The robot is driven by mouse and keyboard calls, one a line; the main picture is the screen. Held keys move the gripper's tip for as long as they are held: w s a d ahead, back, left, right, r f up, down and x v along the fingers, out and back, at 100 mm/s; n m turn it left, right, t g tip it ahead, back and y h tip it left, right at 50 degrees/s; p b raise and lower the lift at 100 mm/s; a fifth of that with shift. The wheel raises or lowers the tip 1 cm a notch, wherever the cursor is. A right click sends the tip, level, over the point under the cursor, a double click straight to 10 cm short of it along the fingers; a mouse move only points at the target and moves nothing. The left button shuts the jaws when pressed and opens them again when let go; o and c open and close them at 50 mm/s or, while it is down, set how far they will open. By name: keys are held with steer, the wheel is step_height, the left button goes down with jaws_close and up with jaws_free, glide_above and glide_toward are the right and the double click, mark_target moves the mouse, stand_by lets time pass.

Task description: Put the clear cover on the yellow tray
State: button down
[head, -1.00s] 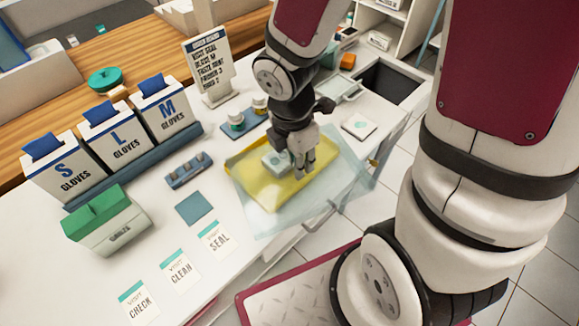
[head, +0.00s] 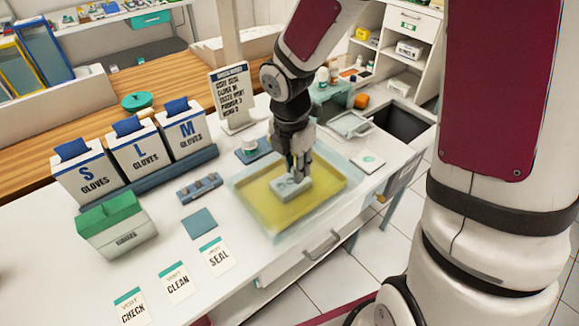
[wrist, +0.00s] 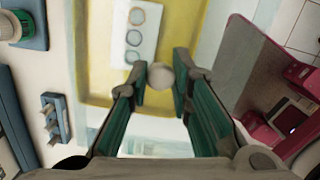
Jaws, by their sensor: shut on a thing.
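The yellow tray (head: 262,203) lies on the white counter, with a pale block with round wells (head: 291,189) in it. The clear cover (head: 353,168) is a see-through sheet over the tray, its pale edges showing around the tray's rim. My gripper (head: 298,172) is above the tray, pointing down. In the wrist view, its fingers (wrist: 160,73) are shut on a small pale round knob, which looks like the cover's handle. The cover looks roughly level and lined up with the tray. I cannot tell whether it touches the rim or hangs just above.
Glove boxes (head: 140,150) and a green-topped box (head: 112,222) stand at left. A small blue rack (head: 199,187), a blue pad (head: 199,223) and printed cards (head: 217,256) lie nearer the tray. A sign (head: 232,98) stands behind. A white square pad (head: 367,161) lies at right.

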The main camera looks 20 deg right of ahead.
steer(key=w, duration=0.4)
steer(key=shift+w+d+f, duration=0.15)
steer(key=shift+f, duration=0.15)
steer(key=shift+f+b, duration=0.45)
steer(key=shift+f, duration=1.2)
steer(key=shift+f, duration=0.3)
steer(key=c, duration=1.4)
jaws_free()
steer(key=shift+c, duration=0.2)
step_height(320, 180, up, 13)
steer(key=a+p, duration=0.1)
steer(key=p, duration=0.1)
steer(key=s+r+m+t, duration=0.1)
steer(key=s+r+m, duration=0.3)
steer(key=s+m, duration=0.4)
steer(key=s+d+r+m+t, duration=0.1)
steer(key=s+r+m, duration=0.3)
steer(key=s+m, duration=0.3)
steer(key=s+r+m+t+y, duration=0.1)
steer(key=s+r+m, duration=0.3)
steer(key=s+m, duration=0.4)
steer(key=shift+s+d+m, duration=0.15)
steer(key=shift+s+m, duration=0.15)
steer(key=shift+s, duration=0.8)
